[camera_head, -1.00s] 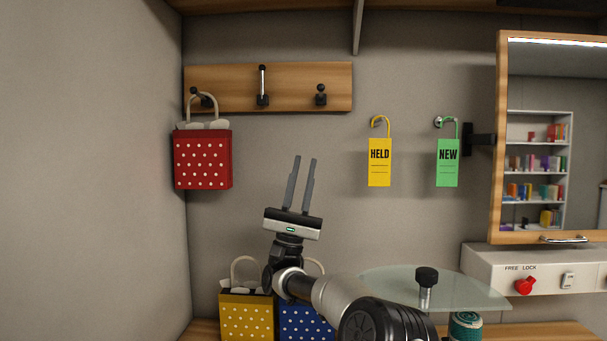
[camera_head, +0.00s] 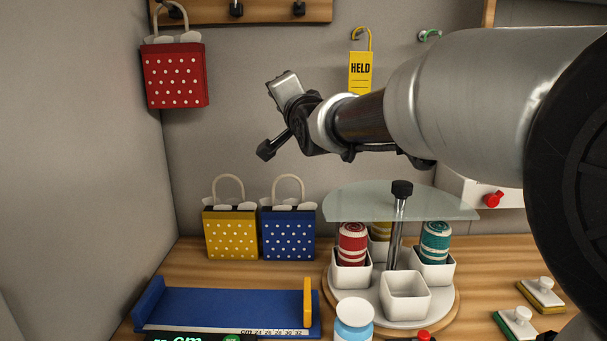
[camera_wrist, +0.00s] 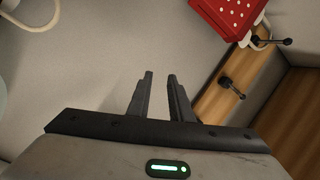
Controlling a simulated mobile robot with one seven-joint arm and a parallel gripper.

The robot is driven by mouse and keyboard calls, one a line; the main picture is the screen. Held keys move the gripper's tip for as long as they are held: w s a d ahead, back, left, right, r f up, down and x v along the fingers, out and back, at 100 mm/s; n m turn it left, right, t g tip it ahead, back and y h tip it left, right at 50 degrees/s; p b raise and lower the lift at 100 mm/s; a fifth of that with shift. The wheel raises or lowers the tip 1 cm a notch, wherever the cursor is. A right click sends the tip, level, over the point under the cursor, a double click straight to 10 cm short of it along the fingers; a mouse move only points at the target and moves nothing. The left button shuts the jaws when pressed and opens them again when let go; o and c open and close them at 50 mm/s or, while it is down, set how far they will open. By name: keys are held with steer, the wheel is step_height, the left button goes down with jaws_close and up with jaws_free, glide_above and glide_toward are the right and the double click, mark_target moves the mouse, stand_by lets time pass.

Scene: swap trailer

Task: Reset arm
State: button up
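My gripper (camera_wrist: 160,82) shows in the wrist view with its two dark fingers apart and nothing between them. In the head view my arm reaches across the upper right toward the left, and the gripper's wrist end is raised in front of the grey wall. The fingers are hard to make out there. In the wrist view a red polka-dot bag (camera_wrist: 232,14) and a wooden peg rail (camera_wrist: 232,85) lie beyond the fingers to the right. The red bag also hangs at upper left in the head view (camera_head: 175,76).
A yellow bag (camera_head: 230,234) and a blue bag (camera_head: 289,234) stand on the wooden counter. A carousel (camera_head: 440,303) of white cups holds several spools under a glass disc (camera_head: 350,204). A blue measuring tray (camera_head: 225,308) is in front. A yellow HELD tag (camera_head: 360,72) hangs behind my arm.

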steer(key=s+d+f+n+g+h, duration=0.2)
steer(key=s+d+f+n+g, duration=0.15)
steer(key=s+d+f, duration=0.45)
steer(key=s+d+f+n+g+h, duration=0.2)
steer(key=s+d+f+g, duration=0.2)
steer(key=s+f, duration=0.8)
steer(key=s+d+f+n+g+h, duration=0.3)
steer(key=s+d+f, duration=0.35)
steer(key=s, duration=0.75)
step_height(320, 180, up, 22)
steer(key=s+g+y+p, duration=0.1)
steer(key=s+p, duration=0.1)
steer(key=p, duration=2)
steer(key=shift+s+d+r+p, duration=0.15)
steer(key=shift+s+r+p, duration=0.05)
steer(key=shift+p, duration=0.2)
